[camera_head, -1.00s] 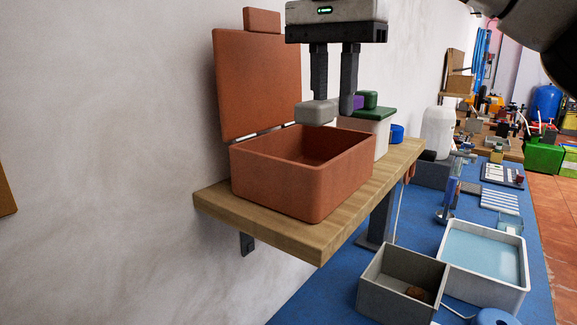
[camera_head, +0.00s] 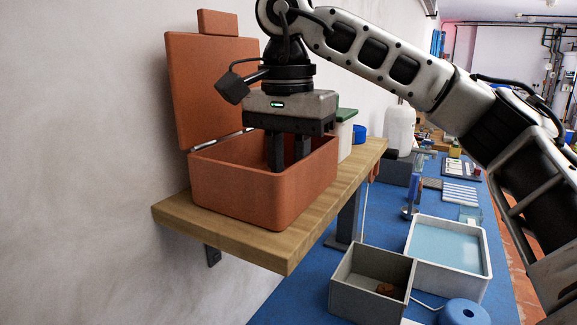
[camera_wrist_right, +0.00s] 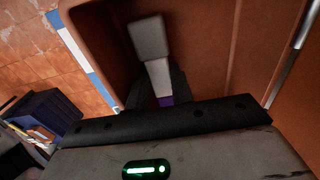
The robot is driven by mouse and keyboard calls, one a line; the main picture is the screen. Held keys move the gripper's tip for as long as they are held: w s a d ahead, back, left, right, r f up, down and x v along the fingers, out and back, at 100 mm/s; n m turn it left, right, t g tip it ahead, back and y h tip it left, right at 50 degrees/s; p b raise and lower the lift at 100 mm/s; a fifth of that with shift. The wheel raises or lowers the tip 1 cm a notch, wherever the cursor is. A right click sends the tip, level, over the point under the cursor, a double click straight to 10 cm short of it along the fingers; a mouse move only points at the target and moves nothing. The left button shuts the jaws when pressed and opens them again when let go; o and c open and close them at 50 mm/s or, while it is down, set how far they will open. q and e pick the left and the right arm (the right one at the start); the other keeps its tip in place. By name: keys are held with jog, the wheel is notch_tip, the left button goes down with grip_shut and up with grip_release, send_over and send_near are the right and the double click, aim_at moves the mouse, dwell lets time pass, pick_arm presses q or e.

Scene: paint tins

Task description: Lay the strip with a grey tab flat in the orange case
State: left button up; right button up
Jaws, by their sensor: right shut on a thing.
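The orange case (camera_head: 240,196) stands on a wooden shelf with its lid (camera_head: 208,95) raised against the wall. My right gripper (camera_head: 289,158) reaches down into the case, its fingertips hidden behind the front wall. In the right wrist view, the gripper (camera_wrist_right: 160,82) is shut on the strip (camera_wrist_right: 159,74), which shows a pale part and a little purple between the fingers. Its grey tab (camera_wrist_right: 148,38) points away from the gripper, inside the case (camera_wrist_right: 213,45). I cannot tell whether the strip touches the case floor. My left gripper is not in view.
The wooden shelf (camera_head: 228,240) carries the case and a white tub with a green lid (camera_head: 346,114) behind it.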

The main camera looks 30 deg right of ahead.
jog(key=shift+f, duration=0.1)
jog(key=o, duration=0.7)
jog(key=r, duration=1.2)
jog(key=shift+s+a+r, duration=0.15)
jog(key=shift+a, duration=0.05)
